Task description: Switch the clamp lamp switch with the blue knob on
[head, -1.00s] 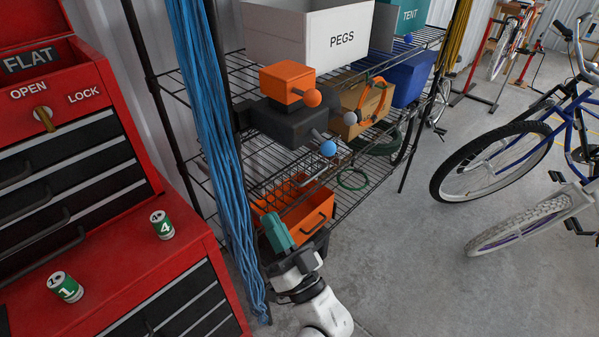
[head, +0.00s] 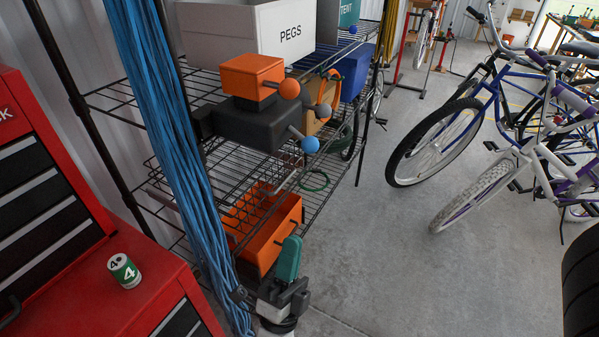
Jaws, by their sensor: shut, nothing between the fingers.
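A dark grey switch box (head: 250,125) is fixed at the near post of the wire shelf, with an orange box (head: 250,72) on top of it. The blue knob (head: 310,145) sits on the end of a short lever that sticks out of the grey box and tilts down to the right. A grey knob (head: 323,110) and an orange knob (head: 289,89) show above it. My gripper (head: 290,242), with teal fingers, is shut and empty. It points up, well below the blue knob and apart from it. No lamp can be made out.
An orange bin (head: 262,235) is on the lower shelf just behind my gripper. Blue ropes (head: 165,140) hang at the left, beside a red tool chest (head: 150,275) with a can (head: 124,270) on it. Bicycles (head: 450,140) stand at the right; the floor (head: 375,260) between is clear.

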